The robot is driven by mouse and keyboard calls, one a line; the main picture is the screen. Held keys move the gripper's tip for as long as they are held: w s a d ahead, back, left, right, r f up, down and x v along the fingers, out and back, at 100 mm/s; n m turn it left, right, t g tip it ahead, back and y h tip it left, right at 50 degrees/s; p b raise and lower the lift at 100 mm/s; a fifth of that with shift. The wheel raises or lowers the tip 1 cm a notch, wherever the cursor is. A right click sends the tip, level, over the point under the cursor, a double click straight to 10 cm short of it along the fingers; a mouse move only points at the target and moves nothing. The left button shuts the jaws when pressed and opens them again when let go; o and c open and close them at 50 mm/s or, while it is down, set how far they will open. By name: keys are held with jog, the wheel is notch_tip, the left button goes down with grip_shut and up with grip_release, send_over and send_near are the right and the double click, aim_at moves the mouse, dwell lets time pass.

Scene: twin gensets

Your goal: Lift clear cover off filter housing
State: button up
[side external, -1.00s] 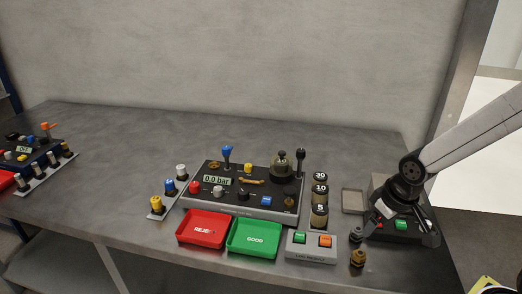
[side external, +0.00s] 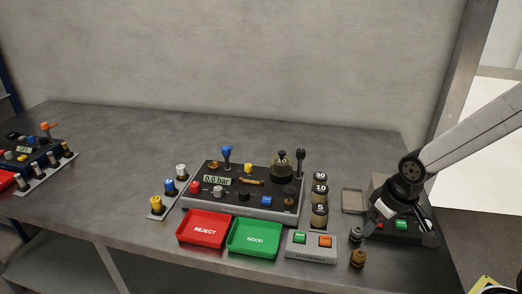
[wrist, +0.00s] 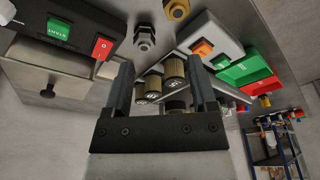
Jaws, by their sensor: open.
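The clear cover (side external: 281,158) is a small see-through dome with a dark knob on top. It stands at the back right of the dark test panel (side external: 222,207) in the side view, over a filter marked 10. It appears seated there. My gripper (wrist: 161,72) is open and empty in the wrist view, its two fingers spread apart. In the side view my arm's end is far right of the cover, by the grey box with the green button, and its fingers are hard to make out. I cannot make out the cover in the wrist view.
Filters marked 20, 10 and 5 (side external: 320,196) stand in a row between the cover and my arm. A black-topped post (side external: 300,160) is beside the cover. Red (side external: 203,242) and green trays (side external: 254,253) and a button box (side external: 311,258) lie in front.

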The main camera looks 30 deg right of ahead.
jog(key=shift+w, duration=0.1)
jog(key=n+t+y, duration=0.2)
jog(key=n, duration=0.3)
send_near(282, 152)
jog(key=w, duration=0.1)
jog(key=shift+w+a+f+g, duration=0.1)
jog(key=shift+w+a+f, duration=0.05)
jog(key=shift+f, duration=0.45)
jog(key=shift+w+a+f+g, duration=0.1)
jog(key=shift+w+a+f, duration=0.1)
jog(key=shift+f, duration=0.35)
jog(key=shift+w+a+f+g, duration=0.1)
jog(key=shift+w+f, duration=0.05)
jog(key=shift+f, duration=0.45)
jog(key=shift+f, duration=0.1)
jog(key=shift+x, duration=2.45)
jog(key=shift+d, duration=0.1)
jog(key=shift+c, duration=0.2)
grip_shut()
